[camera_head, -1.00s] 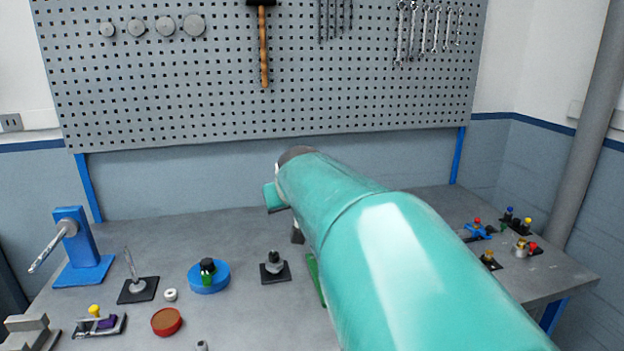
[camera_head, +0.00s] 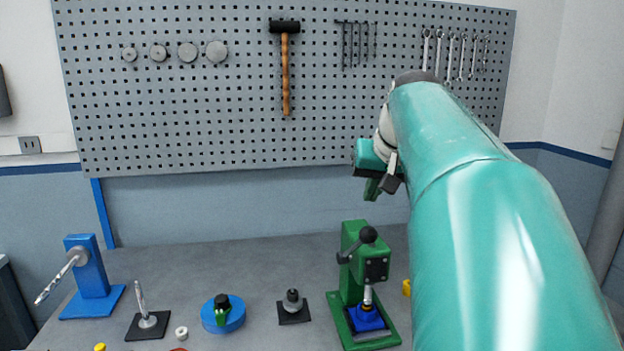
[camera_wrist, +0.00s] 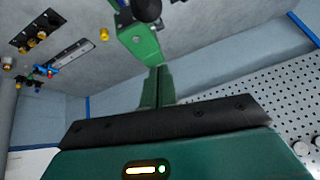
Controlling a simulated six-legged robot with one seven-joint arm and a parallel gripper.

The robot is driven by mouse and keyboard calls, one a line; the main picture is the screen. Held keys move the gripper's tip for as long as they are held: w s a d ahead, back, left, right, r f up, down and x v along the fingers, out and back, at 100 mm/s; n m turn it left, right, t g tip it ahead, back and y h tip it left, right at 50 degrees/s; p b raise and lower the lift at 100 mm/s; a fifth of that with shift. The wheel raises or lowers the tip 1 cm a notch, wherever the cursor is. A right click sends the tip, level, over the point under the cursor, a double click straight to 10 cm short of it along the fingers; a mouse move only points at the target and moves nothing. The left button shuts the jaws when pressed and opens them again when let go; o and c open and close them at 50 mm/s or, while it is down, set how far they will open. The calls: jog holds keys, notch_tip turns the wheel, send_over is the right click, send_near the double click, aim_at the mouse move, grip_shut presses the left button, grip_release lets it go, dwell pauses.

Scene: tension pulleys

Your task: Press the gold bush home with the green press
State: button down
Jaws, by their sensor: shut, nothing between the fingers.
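The green press (camera_head: 352,262) stands on the bench right of centre, left of my arm. Its lever ends in a black ball (camera_head: 368,235). A blue block (camera_head: 367,319) sits on its base under the ram (camera_head: 368,298). I cannot make out the gold bush there for sure. My gripper (camera_head: 372,188) is in the air above and behind the press, its green fingers shut and empty. In the wrist view, the shut fingers (camera_wrist: 158,88) show in front of the press (camera_wrist: 139,38) and its black ball (camera_wrist: 148,9), apart from the ball.
A small yellow part (camera_head: 407,287) lies right of the press. To its left stand a black-based part (camera_head: 293,307), a blue round stand (camera_head: 222,314) and a blue post fixture (camera_head: 88,275). A pegboard (camera_head: 200,100) with tools hangs behind. The bench behind the press is clear.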

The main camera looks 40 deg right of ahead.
send_over(354, 248)
jog(key=s+d, duration=0.1)
jog(key=d, duration=0.1)
notch_tip(354, 248, down, 4)
jog(key=f, duration=0.1)
jog(key=shift+s+a+f, duration=0.8)
jog(key=shift+a+f, duration=0.2)
jog(key=shift+s+a, duration=0.1)
jog(key=shift+s, duration=0.05)
